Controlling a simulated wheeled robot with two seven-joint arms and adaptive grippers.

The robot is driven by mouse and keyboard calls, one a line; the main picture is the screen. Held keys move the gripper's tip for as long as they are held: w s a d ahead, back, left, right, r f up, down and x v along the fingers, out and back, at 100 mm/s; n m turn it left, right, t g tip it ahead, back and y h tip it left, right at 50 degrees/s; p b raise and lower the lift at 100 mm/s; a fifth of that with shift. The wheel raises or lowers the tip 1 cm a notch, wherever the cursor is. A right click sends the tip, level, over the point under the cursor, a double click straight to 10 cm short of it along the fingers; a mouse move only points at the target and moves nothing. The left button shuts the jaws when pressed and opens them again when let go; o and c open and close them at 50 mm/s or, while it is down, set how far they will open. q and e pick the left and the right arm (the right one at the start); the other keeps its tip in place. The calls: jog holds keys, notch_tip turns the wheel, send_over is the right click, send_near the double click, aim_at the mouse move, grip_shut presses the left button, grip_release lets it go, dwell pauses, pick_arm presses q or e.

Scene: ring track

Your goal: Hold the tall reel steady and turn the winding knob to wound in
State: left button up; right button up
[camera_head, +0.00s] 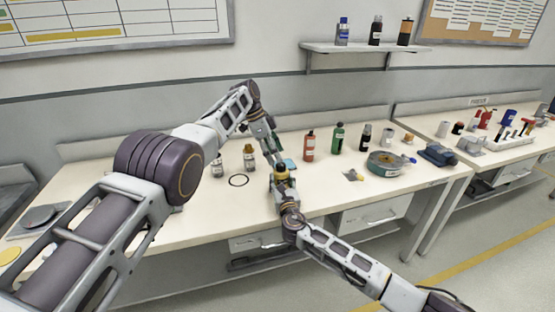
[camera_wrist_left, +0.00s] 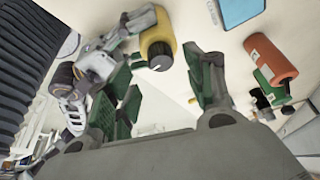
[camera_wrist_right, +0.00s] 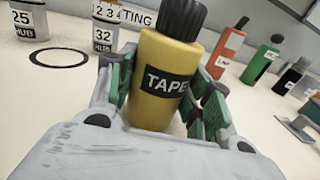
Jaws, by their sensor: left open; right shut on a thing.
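The tall reel (camera_head: 282,176) is a yellow cylinder standing on the bench; its black TAPE label shows in the right wrist view (camera_wrist_right: 155,105). The dark winding knob (camera_wrist_right: 184,16) is on its top, also seen in the left wrist view (camera_wrist_left: 160,58). My right gripper (camera_head: 284,190) is shut on the reel's body, one green finger on each side. My left gripper (camera_head: 273,152) is open above the reel.
Hub canisters (camera_wrist_right: 108,28) and a black ring (camera_wrist_right: 58,57) lie left of the reel. A red bottle (camera_head: 309,146), a green bottle (camera_head: 338,138) and a round teal container (camera_head: 385,168) stand to the right. A blue flat item (camera_wrist_left: 241,10) lies close behind.

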pick_arm(q)
jog(key=shift+v, duration=1.5)
pick_arm(e)
jog(key=o, duration=1.2)
pick_arm(q)
jog(key=shift+f, duration=0.1)
pick_arm(e)
jog(key=shift+s, duration=0.1)
jog(key=shift+s+d, duration=0.35)
jog(key=shift+s, duration=1.6)
jog(key=shift+s+d, duration=0.3)
jog(key=shift+s, duration=1.6)
jog(key=shift+s+d, duration=0.35)
jog(key=shift+s, duration=1.6)
